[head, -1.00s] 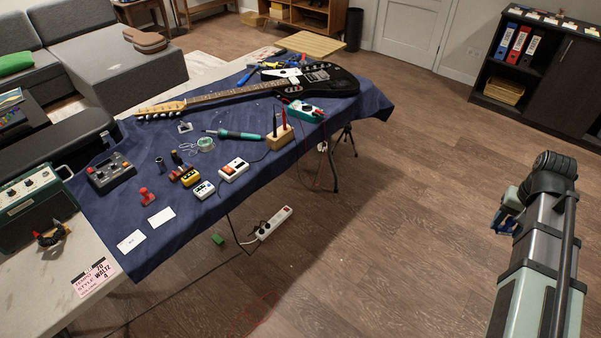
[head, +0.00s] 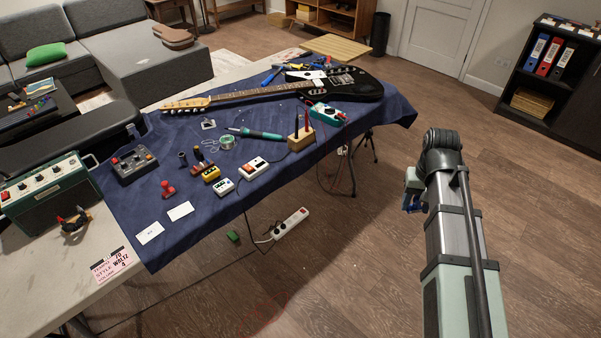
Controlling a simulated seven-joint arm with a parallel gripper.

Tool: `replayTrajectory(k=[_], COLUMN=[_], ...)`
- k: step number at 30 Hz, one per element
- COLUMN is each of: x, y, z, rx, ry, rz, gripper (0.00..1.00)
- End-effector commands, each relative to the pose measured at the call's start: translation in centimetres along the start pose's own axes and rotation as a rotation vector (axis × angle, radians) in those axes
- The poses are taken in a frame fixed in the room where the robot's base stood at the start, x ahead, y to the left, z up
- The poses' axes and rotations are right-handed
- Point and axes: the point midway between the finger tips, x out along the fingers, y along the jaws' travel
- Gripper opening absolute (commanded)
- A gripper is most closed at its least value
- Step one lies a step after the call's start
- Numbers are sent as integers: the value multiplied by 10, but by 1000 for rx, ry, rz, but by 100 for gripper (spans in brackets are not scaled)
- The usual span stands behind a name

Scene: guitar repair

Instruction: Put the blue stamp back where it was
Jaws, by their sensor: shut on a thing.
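My gripper (head: 411,197) is at the right, at the end of my arm, over the open floor and clear of the table's right side. It is small and partly hidden by my own wrist. It is shut on a small blue thing (head: 413,203), which looks like the blue stamp; its shape is hard to make out. A red stamp (head: 168,188) stands upright on the blue cloth (head: 215,225), near the table's front left. Two white cards lie in front of it, one at the left (head: 150,232) and one further right (head: 180,210).
A mixer-like box (head: 134,166), a yellow pedal (head: 211,174), white pedals (head: 254,166), a soldering iron (head: 258,134), a wooden block with upright tools (head: 301,138) and a guitar (head: 340,88) crowd the cloth. A green amplifier (head: 45,195) stands at left. A power strip (head: 290,224) lies on the floor.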

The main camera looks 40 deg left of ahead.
Motion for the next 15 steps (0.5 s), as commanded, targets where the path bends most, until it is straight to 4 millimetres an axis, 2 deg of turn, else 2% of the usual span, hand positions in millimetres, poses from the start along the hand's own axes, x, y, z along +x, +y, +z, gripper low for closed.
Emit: replayTrajectory(k=[1,15], x=[0,1], y=[-18,-163], z=[-3,-12], rx=[-28,-248], ry=[-1,-8], rz=[0,4], gripper=[30,30])
